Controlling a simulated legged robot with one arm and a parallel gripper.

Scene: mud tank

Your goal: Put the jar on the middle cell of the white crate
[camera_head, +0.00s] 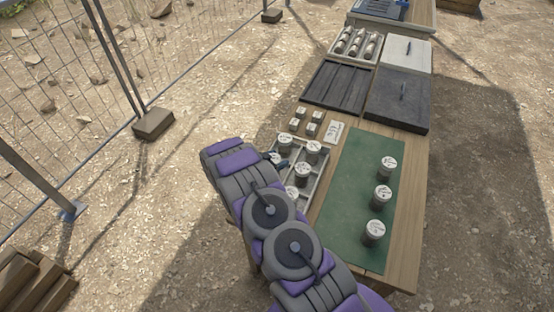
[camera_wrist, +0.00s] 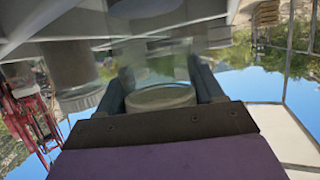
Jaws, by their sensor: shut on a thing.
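The white crate (camera_head: 322,172) is a pale, divided tray on the left side of the table. Several white-lidded jars stand in it, one at the far right (camera_head: 313,147), one in the middle of its right part (camera_head: 302,170) and one nearer (camera_head: 292,192). My gripper (camera_wrist: 160,92) is shut on a glass jar with a pale lid (camera_wrist: 160,97), between its two dark fingers. In the head view this jar (camera_head: 274,157) is at the crate's left side, partly hidden by my arm. Whether it touches the crate floor is unclear.
A green mat (camera_head: 350,190) carries three white-lidded jars (camera_head: 382,195). Small blocks (camera_head: 312,129) and a white card (camera_head: 334,132) lie beyond the crate. Farther back are a dark slatted tray (camera_head: 338,88), a dark lidded box (camera_head: 400,98) and a bottle tray (camera_head: 372,62). A wire fence stands left.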

